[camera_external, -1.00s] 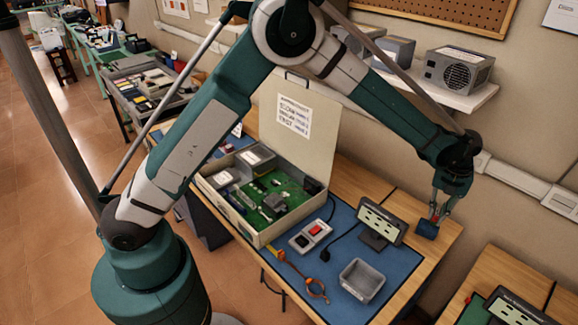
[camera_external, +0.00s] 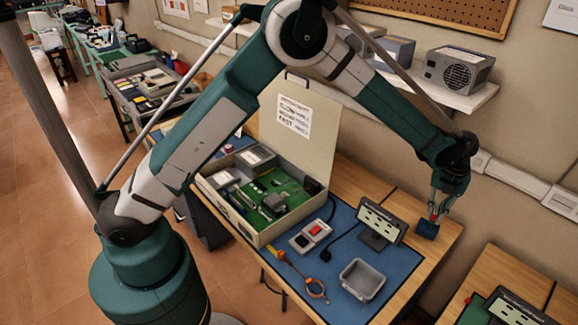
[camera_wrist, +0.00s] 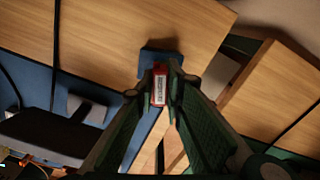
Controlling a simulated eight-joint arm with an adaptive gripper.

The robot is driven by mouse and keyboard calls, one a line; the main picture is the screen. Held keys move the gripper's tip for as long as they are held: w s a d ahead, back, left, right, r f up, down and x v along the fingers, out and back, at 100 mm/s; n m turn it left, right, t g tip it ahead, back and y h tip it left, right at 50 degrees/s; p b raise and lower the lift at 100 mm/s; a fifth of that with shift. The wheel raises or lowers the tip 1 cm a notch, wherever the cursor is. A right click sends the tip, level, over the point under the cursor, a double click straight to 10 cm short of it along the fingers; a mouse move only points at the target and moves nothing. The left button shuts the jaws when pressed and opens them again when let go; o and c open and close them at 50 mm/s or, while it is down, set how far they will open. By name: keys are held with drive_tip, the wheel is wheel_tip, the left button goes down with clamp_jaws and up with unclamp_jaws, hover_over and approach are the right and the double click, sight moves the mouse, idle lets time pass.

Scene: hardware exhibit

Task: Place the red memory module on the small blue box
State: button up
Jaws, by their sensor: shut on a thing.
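The red memory module (camera_wrist: 159,88) has a white label and stands between the fingertips of my gripper (camera_wrist: 161,82) in the wrist view. My gripper (camera_external: 437,208) is shut on it. The small blue box (camera_external: 426,231) sits on the wooden table at the right in the external view, just under the fingertips. In the wrist view the blue box (camera_wrist: 155,57) shows behind the module, partly covered by it and by the fingers. I cannot tell whether the module touches the box.
A dark display stand (camera_external: 382,222) stands left of the box on a blue mat (camera_external: 405,262). A grey tray (camera_external: 362,280) and a small holder with a red piece (camera_external: 310,236) lie on the mat. An open case with a green board (camera_external: 262,196) is further left. The wall is close behind.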

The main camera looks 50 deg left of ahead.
sight(432, 218)
drive_tip(key=shift+f, duration=1.6)
drive_tip(key=shift+f, duration=0.15)
drive_tip(key=o, duration=0.8)
drive_tip(key=shift+r, duration=2.2)
